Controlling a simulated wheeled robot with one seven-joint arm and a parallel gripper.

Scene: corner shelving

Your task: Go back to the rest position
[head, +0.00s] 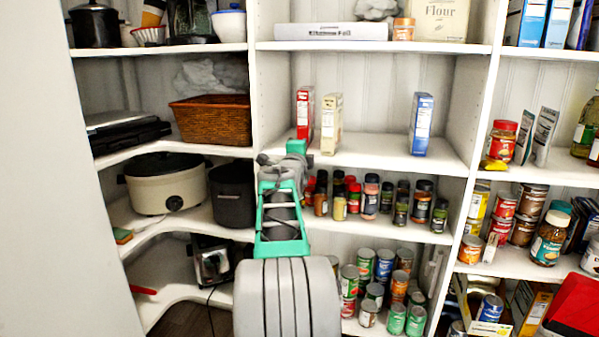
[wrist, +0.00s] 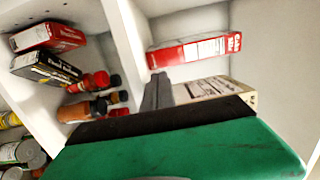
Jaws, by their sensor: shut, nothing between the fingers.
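My gripper (head: 264,159) is at the left end of the middle cubby, close to the upright divider, in the head view. In the wrist view my gripper (wrist: 157,92) shows as shut dark grey fingers with nothing between them. A red box (head: 304,115) and a cream box (head: 331,124) stand on the middle shelf (head: 375,152), right of and behind my gripper. In the wrist view the red box (wrist: 195,48) and the cream box (wrist: 222,88) appear beyond the fingers. My green wrist housing covers the lower part of that view.
Spice jars (head: 371,196) stand one shelf lower, with cans (head: 384,265) below them. A blue box (head: 421,124) stands at the right of the middle shelf. A slow cooker (head: 166,183) and wicker basket (head: 211,121) are left of the divider (head: 251,95).

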